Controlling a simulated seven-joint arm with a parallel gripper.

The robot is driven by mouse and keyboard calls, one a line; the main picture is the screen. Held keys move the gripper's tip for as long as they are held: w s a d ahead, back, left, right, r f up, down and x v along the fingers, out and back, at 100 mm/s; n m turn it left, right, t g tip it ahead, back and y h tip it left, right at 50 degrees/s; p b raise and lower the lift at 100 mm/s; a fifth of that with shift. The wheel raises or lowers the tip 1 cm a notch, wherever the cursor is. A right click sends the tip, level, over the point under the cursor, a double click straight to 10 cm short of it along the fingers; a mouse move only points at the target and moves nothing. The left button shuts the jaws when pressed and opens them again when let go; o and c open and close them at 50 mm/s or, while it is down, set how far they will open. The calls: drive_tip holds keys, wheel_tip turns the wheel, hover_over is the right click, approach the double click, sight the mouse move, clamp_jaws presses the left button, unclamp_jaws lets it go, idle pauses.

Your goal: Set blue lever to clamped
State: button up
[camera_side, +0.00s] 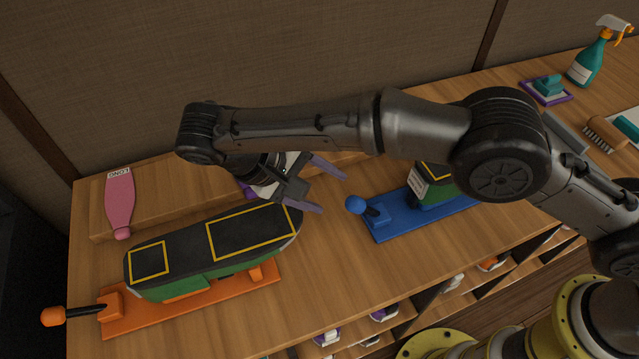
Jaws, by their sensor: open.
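The blue lever (355,205) has a round blue knob and sits at the left end of a blue base plate (395,225) on the wooden bench. A green and black block with a yellow outline and a label (423,188) stands on the blue base, partly hidden by my arm. My gripper (333,190) is open and empty, its two grey-purple fingers pointing right, a little left of the blue knob and apart from it in the picture. The exact depth between them cannot be told.
An orange base (190,307) with an orange lever (53,316) carries a long green and black block (215,245) at left front. A pink pin-shaped board (119,202) lies behind it. A spray bottle (589,62) and brush (605,134) are at far right. Shoes sit in cubbies below.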

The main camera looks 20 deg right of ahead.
drive_tip(key=shift+a+r, duration=0.2)
drive_tip(key=shift+r, duration=0.1)
drive_tip(key=shift+c, duration=0.3)
drive_tip(key=shift+d, duration=0.1)
drive_tip(key=shift+c, duration=1.3)
drive_tip(key=w+d+r+m+y, duration=0.1)
drive_tip(key=d+m, duration=0.1)
drive_tip(key=m, duration=0.1)
drive_tip(key=w+d+r+m+g+y, duration=0.1)
drive_tip(key=d+m, duration=0.1)
drive_tip(key=m, duration=0.1)
drive_tip(key=w+d+r+m+g+y, duration=0.1)
drive_tip(key=d+m, duration=0.1)
drive_tip(key=shift+w+d+r+m+y, duration=0.1)
drive_tip(key=shift+d+r+m+y, duration=0.2)
drive_tip(key=shift+d+m+y, duration=0.1)
clamp_jaws()
drive_tip(key=w+d+r+m+y, duration=0.1)
drive_tip(key=d+r+m+y, duration=0.4)
drive_tip(key=m, duration=0.5)
approach(366, 210)
wheel_tip(366, 210, down, 3)
drive_tip(key=w+d, duration=0.2)
drive_tip(key=d, duration=0.1)
drive_tip(key=shift+s+a+f, duration=0.3)
drive_tip(key=shift+a+f, duration=0.2)
drive_tip(key=shift+a, duration=0.3)
drive_tip(key=shift+s+a+f, duration=0.25)
drive_tip(key=shift+a+f, duration=0.25)
drive_tip(key=shift+a, duration=0.35)
